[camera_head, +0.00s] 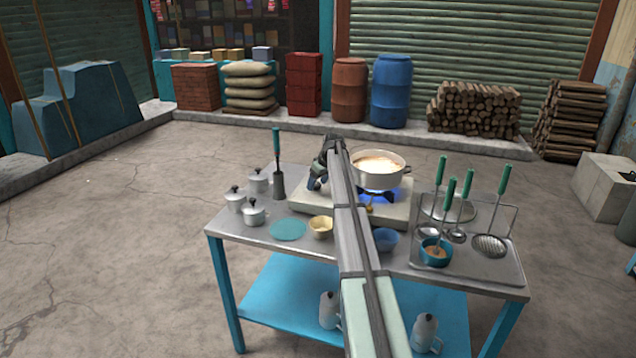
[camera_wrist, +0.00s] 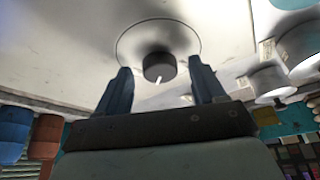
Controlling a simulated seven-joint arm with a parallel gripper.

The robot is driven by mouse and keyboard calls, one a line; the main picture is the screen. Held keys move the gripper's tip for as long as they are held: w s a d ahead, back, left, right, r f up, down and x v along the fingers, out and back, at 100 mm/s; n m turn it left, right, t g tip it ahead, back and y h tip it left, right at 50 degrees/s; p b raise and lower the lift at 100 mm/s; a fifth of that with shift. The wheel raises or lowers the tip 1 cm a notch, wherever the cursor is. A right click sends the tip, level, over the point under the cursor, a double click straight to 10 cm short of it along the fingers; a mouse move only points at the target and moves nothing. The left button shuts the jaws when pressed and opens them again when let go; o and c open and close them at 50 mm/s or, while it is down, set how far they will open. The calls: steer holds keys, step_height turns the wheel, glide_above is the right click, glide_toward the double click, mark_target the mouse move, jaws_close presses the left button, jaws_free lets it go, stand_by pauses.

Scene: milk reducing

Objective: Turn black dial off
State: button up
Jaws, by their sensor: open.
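The black dial (camera_wrist: 159,66) shows in the wrist view on a pale stove panel, with a thin ring around it and a white mark on its lower edge. My gripper (camera_wrist: 160,82) is open, with one dark finger on each side of the dial's lower part. I cannot tell whether the fingers touch it. In the head view the stove (camera_head: 397,210) stands on the table, and my arm hides the dial. A blue flame (camera_head: 383,193) burns under a pot (camera_head: 379,172) of pale, frothy liquid. My gripper is at the stove's left part, left of the pot.
The steel table (camera_head: 290,250) holds lidded metal pots (camera_head: 254,212), a yellow bowl (camera_head: 320,227) and a blue bowl (camera_head: 386,240). A utensil rack (camera_head: 480,262) stands at the right. A green-handled tool (camera_head: 277,165) stands upright at the back left.

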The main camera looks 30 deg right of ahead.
steer(key=shift+c, duration=0.2)
steer(key=c, duration=1)
steer(key=m, duration=0.1)
steer(key=m+h, duration=0.1)
steer(key=m, duration=0.2)
steer(key=shift+s+a+h, duration=0.1)
steer(key=shift+a+h, duration=0.15)
steer(key=shift+h, duration=0.15)
steer(key=shift+a+m+h, duration=0.1)
steer(key=shift+m+h, duration=0.6)
steer(key=shift+m, duration=1.2)
steer(key=o, duration=1)
steer(key=shift+o, duration=0.2)
